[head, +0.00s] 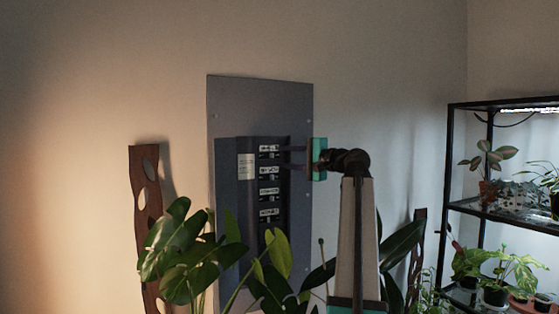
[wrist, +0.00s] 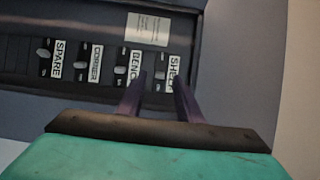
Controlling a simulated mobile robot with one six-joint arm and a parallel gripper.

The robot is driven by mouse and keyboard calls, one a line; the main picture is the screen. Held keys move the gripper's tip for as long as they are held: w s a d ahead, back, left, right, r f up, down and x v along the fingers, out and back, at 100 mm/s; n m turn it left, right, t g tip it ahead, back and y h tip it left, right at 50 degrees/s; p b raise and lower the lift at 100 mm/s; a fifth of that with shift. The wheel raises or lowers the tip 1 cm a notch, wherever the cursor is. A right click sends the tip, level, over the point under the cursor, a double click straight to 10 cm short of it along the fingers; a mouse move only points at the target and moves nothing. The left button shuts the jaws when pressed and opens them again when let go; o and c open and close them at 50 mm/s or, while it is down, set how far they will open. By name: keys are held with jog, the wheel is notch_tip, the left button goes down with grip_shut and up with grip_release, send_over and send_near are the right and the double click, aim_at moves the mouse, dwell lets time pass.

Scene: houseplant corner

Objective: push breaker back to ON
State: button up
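The breaker panel (head: 226,190) is a dark box on a grey backplate, with a column of labelled switches. In the wrist view the panel lies sideways, with rows reading SPARE (wrist: 60,60), CORNER (wrist: 95,63), BENCH (wrist: 134,66) and SHELF, partly hidden (wrist: 173,72). Each row has a small pale toggle; their ON or OFF positions are too small to tell. My gripper (head: 290,158) reaches in from the right at the upper rows. Its two dark fingers stand apart in the wrist view (wrist: 160,84), either side of the SHELF toggle (wrist: 160,75). Contact cannot be told.
Leafy plants (head: 185,250) stand in front of the panel's lower part and hide it. A brown wooden board with holes (head: 146,210) leans at the left. A black shelf rack (head: 448,190) with potted plants stands at the right. The wall above the panel is clear.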

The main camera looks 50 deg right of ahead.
jog(key=s+b, duration=0.2)
jog(key=s, duration=0.8)
jog(key=shift+s+d, duration=0.3)
jog(key=shift+d, duration=0.05)
